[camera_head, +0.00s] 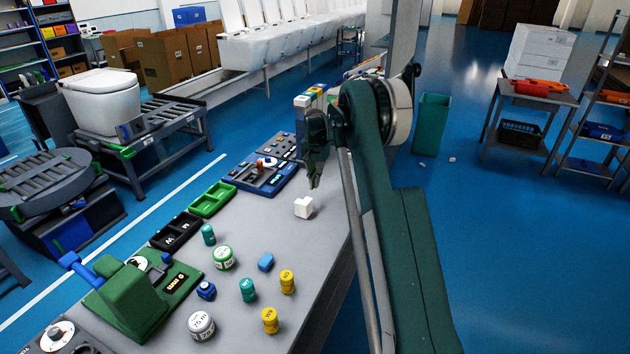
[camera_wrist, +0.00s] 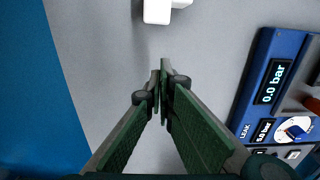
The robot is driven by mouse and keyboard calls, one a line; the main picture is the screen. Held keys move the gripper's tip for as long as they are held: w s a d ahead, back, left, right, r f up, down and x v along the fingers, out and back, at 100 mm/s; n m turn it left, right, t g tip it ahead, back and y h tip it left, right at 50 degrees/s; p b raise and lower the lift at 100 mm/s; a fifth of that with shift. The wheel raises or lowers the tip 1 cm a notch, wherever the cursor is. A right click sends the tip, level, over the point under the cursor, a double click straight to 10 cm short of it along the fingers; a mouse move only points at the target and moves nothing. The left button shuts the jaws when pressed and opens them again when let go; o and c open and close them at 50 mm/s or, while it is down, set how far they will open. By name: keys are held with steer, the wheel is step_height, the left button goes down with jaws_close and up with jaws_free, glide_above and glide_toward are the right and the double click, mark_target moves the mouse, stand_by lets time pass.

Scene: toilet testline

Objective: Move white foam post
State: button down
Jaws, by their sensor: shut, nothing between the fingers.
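The white foam post (camera_head: 304,208) stands on the grey bench top as a small white block with a raised part. In the wrist view, white foam (camera_wrist: 157,11) shows at the top edge, partly cut off by the frame, with a second white part beside it. My gripper (camera_head: 314,184) points down above the bench, just beyond the post in the head view. Its fingers (camera_wrist: 162,68) are together at the tips with nothing between them, apart from the white foam.
A blue panel (camera_wrist: 268,70) with pressure displays lies right of the fingers. Green (camera_head: 213,200) and black trays (camera_head: 175,232) line the bench's left side. The bench around the post is clear.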

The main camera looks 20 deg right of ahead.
mark_target(290, 235)
step_height(290, 235, down, 7)
steer(key=shift+r+b, duration=0.1)
steer(key=shift+b, duration=0.25)
steer(key=shift+s+a+r, duration=0.1)
steer(key=shift+s+a, duration=1.3)
steer(key=shift+s, duration=0.05)
steer(key=shift+a, duration=0.1)
steer(key=s+a+b, duration=0.2)
steer(key=s+a, duration=1.2)
steer(key=shift+s+a+b, duration=0.15)
steer(key=shift+s+b, duration=0.05)
steer(key=shift+b, duration=0.15)
steer(key=shift+w, duration=0.1)
